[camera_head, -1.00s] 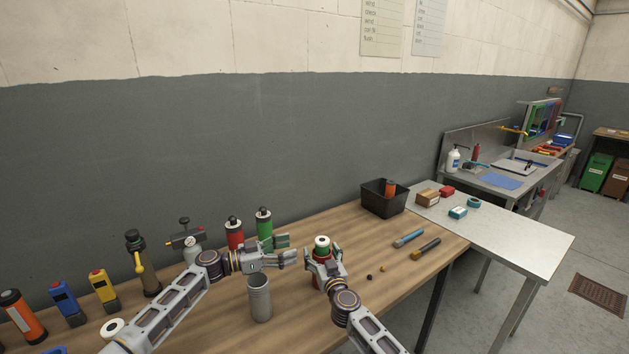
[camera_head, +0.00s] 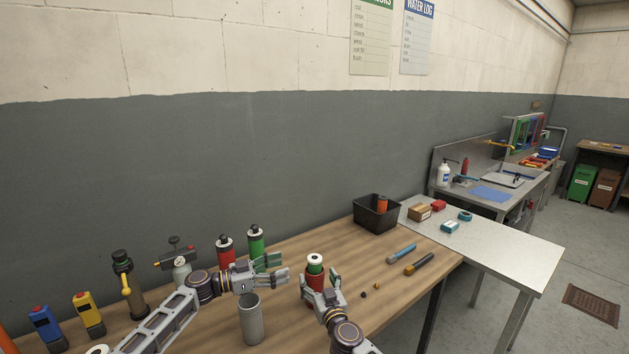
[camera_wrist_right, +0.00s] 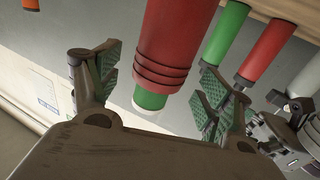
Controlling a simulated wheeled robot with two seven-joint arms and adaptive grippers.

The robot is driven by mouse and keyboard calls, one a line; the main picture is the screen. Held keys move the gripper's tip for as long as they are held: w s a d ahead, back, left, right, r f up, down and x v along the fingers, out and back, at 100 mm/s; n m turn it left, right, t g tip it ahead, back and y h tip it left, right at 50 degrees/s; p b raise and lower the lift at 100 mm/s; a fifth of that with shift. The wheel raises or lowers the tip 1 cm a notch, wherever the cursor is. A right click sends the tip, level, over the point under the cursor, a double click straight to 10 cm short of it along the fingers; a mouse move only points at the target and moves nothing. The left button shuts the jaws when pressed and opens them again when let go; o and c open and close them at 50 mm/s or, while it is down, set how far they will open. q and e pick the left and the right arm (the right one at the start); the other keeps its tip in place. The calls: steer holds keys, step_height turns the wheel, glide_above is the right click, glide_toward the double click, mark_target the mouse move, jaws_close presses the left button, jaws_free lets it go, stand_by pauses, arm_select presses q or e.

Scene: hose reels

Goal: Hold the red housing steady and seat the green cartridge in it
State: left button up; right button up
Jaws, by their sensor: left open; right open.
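The red housing (camera_head: 315,281) stands on the wooden bench. The green cartridge (camera_head: 315,268), with a white top, sits in its upper end with a green band and the white end showing above the rim. In the right wrist view the ribbed red housing (camera_wrist_right: 170,45) and the green cartridge end (camera_wrist_right: 150,98) show between the fingers, with gaps at both sides. My right gripper (camera_head: 321,284) is open, on the near side of the housing. My left gripper (camera_head: 277,271) is open and empty, left of the housing and above a grey cylinder.
The open grey cylinder (camera_head: 250,320) stands below my left gripper. A red bottle (camera_head: 226,254) and a green bottle (camera_head: 256,246) stand behind it. A black bin (camera_head: 364,218) is at the back right. Two tools (camera_head: 419,264) lie to the right.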

steer(key=v, duration=0.7)
steer(key=shift+s, duration=0.4)
steer(key=shift+d, duration=0.15)
